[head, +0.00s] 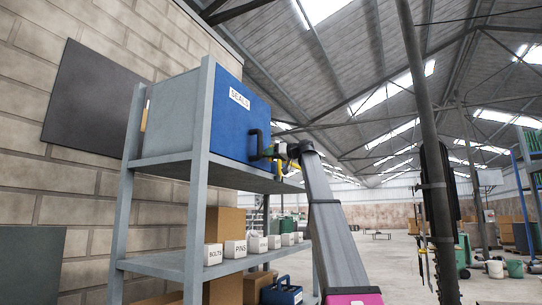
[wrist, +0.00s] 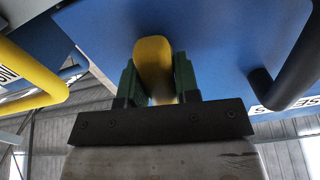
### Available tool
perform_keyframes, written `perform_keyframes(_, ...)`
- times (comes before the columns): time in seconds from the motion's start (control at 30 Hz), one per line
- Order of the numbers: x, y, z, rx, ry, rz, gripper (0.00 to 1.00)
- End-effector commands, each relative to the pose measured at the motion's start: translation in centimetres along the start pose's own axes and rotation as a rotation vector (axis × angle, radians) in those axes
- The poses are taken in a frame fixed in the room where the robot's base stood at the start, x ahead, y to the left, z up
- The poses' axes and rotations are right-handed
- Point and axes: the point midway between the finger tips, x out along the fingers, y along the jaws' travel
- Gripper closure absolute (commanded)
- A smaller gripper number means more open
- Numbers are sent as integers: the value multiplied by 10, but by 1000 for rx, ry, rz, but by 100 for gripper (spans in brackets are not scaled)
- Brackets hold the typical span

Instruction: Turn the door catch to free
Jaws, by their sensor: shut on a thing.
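A blue door (head: 238,120) labelled SEALS closes the front of a grey cabinet (head: 172,118) on the upper shelf; it looks shut. It fills much of the wrist view (wrist: 225,45). A yellow catch (wrist: 153,58) with a rounded end sits against the blue face, running roughly up and down in that view. My gripper (wrist: 156,80) is shut on the catch, one dark green finger on each side. In the head view my gripper (head: 283,152) is at the door's right side. The catch's pivot and inner end are hidden.
A black bar handle (head: 258,143) stands out from the door left of my gripper; it is at right in the wrist view (wrist: 295,70). A yellow bar (wrist: 35,85) is at left there. Small labelled boxes (head: 235,249) line the shelf below. A grey post (head: 420,120) stands right.

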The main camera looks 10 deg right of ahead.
Motion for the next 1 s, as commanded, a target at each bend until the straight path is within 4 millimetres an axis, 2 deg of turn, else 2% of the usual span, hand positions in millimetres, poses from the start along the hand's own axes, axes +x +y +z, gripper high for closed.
perform_keyframes(0.33,0,0,1,-128,-2,-1,94)
perform_keyframes(0.87,0,0,1,-147,-2,-1,94)
perform_keyframes(0.9,0,0,1,-147,-2,-1,57)
perform_keyframes(0.93,0,0,1,-146,-2,-1,48)
perform_keyframes(1.0,0,0,1,-146,-1,0,47)
